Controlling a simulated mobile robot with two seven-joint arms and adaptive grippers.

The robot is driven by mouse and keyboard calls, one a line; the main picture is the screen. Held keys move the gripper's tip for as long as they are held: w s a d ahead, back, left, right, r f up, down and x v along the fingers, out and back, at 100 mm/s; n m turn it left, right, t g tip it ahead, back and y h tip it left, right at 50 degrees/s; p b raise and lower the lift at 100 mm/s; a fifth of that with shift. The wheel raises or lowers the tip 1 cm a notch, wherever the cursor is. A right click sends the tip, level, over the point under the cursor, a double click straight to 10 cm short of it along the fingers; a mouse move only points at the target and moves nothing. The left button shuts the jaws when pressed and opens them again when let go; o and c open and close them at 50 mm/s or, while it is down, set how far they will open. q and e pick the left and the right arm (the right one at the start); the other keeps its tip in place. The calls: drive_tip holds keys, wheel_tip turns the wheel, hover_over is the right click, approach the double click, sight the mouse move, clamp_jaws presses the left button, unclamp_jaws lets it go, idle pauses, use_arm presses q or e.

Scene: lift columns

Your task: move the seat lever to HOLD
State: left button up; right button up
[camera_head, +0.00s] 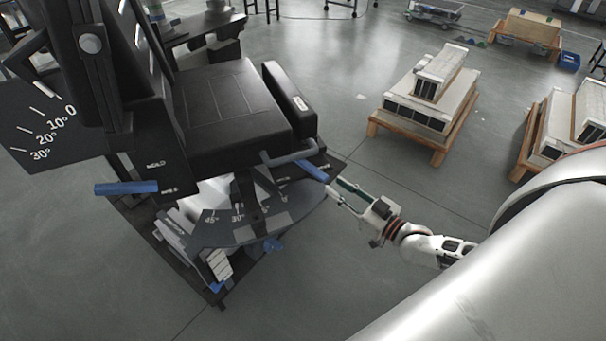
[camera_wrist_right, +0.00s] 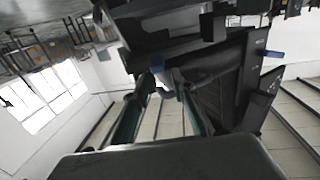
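A black seat (camera_head: 225,105) stands at the left in the head view. A lever with a blue handle (camera_head: 312,170) sticks out from under its right side on a grey bar. A second blue handle (camera_head: 126,188) is at the left, beside a dark plate with lettering that looks like HOLD (camera_head: 155,163). I cannot tell for sure which is the seat lever. My right gripper (camera_head: 336,187) is open, its fingertips close to the right blue handle. In the wrist view the two fingers (camera_wrist_right: 160,100) stand apart; contact is unclear. My left gripper is not in view.
A curved angle scale (camera_head: 238,226) lies below the seat, and a dial plate (camera_head: 45,130) hangs at the left. Wooden pallets with pale blocks (camera_head: 425,105) stand at the right back.

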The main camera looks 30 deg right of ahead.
sight(310, 166)
drive_tip(key=b+x, duration=0.1)
drive_tip(key=x, duration=1.1)
drive_tip(key=shift+w+d+b, duration=0.1)
drive_tip(key=shift+d+b, duration=0.05)
drive_tip(key=shift+b, duration=0.2)
clamp_jaws()
